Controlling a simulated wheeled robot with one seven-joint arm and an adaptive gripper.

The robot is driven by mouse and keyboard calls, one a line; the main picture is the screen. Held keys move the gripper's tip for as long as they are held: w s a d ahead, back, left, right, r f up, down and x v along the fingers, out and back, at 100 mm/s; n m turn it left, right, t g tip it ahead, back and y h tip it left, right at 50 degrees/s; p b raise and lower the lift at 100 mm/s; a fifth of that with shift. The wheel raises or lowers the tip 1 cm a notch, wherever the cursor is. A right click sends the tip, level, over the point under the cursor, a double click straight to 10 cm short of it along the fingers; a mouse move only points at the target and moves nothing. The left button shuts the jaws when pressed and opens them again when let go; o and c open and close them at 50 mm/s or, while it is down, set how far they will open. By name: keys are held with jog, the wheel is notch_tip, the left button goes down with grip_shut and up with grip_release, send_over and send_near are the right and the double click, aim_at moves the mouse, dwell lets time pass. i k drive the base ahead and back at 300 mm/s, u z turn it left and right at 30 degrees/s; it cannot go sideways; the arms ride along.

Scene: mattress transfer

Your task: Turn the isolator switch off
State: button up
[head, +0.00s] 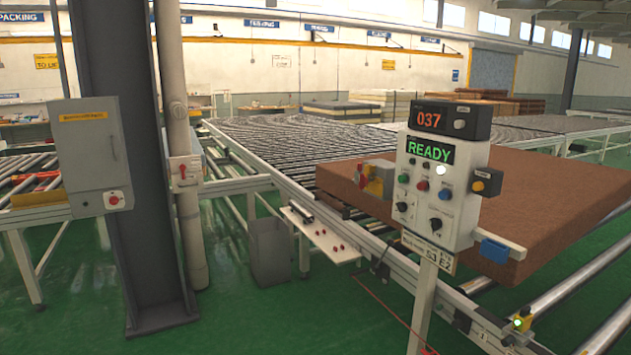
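A grey electrical cabinet (88,155) with a yellow label hangs at the left, beside a dark steel column. A red rotary switch (113,199) on a pale plate sits at its lower right corner. A small pale box (186,172) with a red handle (183,171) is mounted by the pale pipe to the right of the column. The handle looks roughly upright. I cannot tell which of the two is the isolator switch, nor read any on or off marks. My gripper is not in view.
A control panel (433,200) on a post stands at the right, with a "READY" display, buttons and knobs. Behind it a brown mattress (540,200) lies on the roller conveyor. The dark column (120,120) and pipe (180,130) stand at the left. Green floor (240,320) is open in front.

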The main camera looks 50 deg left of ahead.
aim_at(364, 180)
jog(key=u, duration=1.15)
jog(key=k, duration=0.5)
jog(key=u, duration=1.25)
jog(key=i, duration=1.55)
jog(key=z, duration=0.75)
jog(key=i, duration=0.4)
jog(key=z, duration=0.45)
